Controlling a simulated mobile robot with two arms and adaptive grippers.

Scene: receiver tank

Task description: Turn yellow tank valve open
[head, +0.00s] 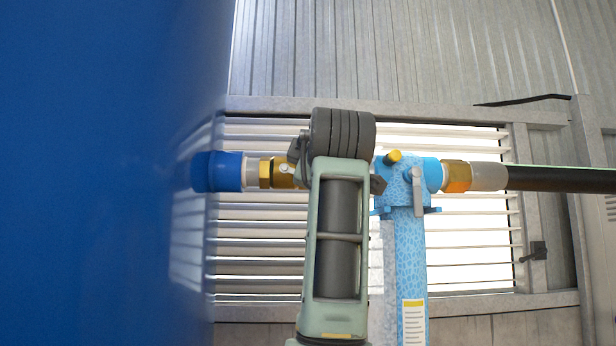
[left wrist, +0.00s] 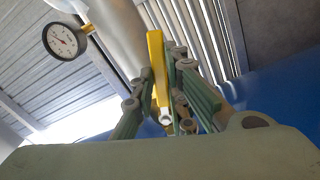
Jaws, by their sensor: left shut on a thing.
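The yellow valve lever (left wrist: 156,62) is a flat bar beside a silver pipe in the left wrist view. My left gripper (left wrist: 165,88) has its green-and-grey fingers on both sides of the lever and is shut on it. In the head view my left arm's grey-green wrist covers the middle of the pipe line, and only dark parts of the left gripper (head: 340,170) show around it. The lever is hidden behind the arm there. A brass fitting (head: 280,173) shows just left of the gripper. My right gripper is in neither view.
A large blue tank (head: 90,170) fills the left of the head view. A light-blue patterned post (head: 410,265) with a valve body stands right of my arm, with a black hose (head: 560,180) beyond. A round gauge (left wrist: 65,41) sits near the pipe. A louvered window (head: 470,250) is behind.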

